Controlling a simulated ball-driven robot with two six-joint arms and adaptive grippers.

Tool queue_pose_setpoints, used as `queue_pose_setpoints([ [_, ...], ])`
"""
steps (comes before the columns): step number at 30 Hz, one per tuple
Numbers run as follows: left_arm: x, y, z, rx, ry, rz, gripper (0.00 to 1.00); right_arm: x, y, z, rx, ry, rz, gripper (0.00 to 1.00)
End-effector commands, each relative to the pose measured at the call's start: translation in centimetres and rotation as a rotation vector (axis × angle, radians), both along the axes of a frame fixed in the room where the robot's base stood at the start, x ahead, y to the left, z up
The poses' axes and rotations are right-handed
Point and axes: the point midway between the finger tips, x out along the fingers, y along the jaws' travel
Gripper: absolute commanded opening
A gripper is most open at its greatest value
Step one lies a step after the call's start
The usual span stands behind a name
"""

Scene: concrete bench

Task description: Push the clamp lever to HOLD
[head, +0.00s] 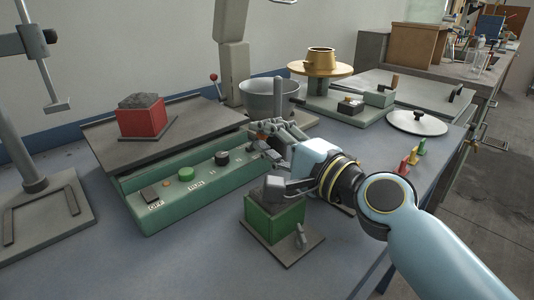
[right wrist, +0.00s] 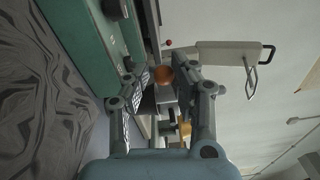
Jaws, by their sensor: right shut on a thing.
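A green control box (head: 185,192) lies along the front of a flat grey plate, with OFF and RUN labels, a green button (head: 186,174) and a dark knob (head: 222,158). My right gripper (head: 268,135) is at the box's right end, its fingers on either side of a small orange-brown ball knob. The ball (right wrist: 163,75) shows between the fingertips (right wrist: 158,84) in the right wrist view. The fingers hide most of it and any stem, so I cannot make out the clamp lever's position or a HOLD label. My left gripper is not in view.
A red block (head: 143,120) with dark rough material sits on the plate (head: 105,145). A green block (head: 272,222) stands just below my right wrist. A grey bowl (head: 262,98) and a red-tipped lever (head: 214,78) are behind. Small coloured pegs (head: 413,158) stand at right.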

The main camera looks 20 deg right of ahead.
Motion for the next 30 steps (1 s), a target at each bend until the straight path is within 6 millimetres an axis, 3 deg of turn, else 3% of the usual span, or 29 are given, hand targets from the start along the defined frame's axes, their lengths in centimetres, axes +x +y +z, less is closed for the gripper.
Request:
queue_pose_setpoints([
  [1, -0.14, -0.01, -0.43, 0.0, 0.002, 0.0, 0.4, -0.07, 0.09, -0.74, 0.001, 0.008, 0.004, 0.0],
  [15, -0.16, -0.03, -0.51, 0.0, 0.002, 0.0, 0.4, -0.1, 0.1, -0.45, 0.003, 0.0, 0.005, 0.0],
  [16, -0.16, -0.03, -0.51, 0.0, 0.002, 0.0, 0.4, -0.1, 0.1, -0.46, 0.003, 0.0, 0.005, 0.27],
  [21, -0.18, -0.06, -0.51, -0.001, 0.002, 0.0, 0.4, -0.09, 0.07, -0.34, 0.004, -0.002, 0.004, 0.49],
  [30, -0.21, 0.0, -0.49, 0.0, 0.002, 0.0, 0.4, -0.08, 0.03, -0.2, 0.004, -0.005, 0.002, 0.52],
])
